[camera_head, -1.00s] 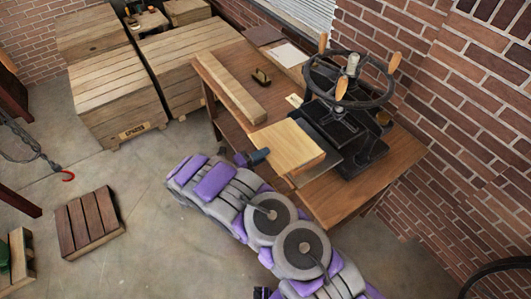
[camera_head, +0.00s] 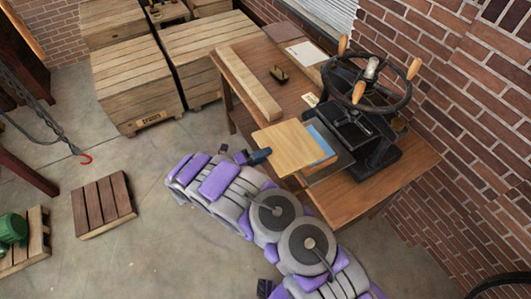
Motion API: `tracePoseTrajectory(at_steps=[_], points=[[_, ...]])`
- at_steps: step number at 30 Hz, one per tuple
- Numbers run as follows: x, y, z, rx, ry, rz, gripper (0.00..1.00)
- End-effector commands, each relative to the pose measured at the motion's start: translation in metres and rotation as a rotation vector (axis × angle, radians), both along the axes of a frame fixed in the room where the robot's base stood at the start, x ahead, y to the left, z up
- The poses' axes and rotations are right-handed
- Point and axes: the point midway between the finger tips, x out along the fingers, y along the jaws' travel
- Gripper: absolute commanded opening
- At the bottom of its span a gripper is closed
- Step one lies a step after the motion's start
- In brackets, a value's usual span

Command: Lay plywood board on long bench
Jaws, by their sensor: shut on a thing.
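The plywood board (camera_head: 288,147) is a pale, flat, square panel in front of the black hand press (camera_head: 362,130). My gripper (camera_head: 257,156) is shut on the board's left edge; its fingertips are small and partly hidden. The board overlaps a blue sheet (camera_head: 321,137) and an orange-brown layer beside the press bed. I cannot tell whether it touches them. The wooden bench (camera_head: 392,172) carries the press at its near right part.
A long timber beam (camera_head: 248,84), a small dark block (camera_head: 279,73) and papers (camera_head: 308,53) occupy the bench's far part. Large crates (camera_head: 137,83) stand behind left. A slatted pallet (camera_head: 103,204) lies on the floor. A chain hook (camera_head: 85,159) hangs at left.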

Motion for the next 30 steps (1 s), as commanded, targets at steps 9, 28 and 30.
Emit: tracePoseTrajectory(at_steps=[9, 28, 30], points=[[-0.017, 0.026, 0.0, 0.002, 0.001, 0.003, 0.0], [-0.055, 0.083, -0.001, 0.002, -0.001, 0.003, 0.0], [-0.059, 0.09, -0.001, 0.004, 0.0, 0.003, 0.0]])
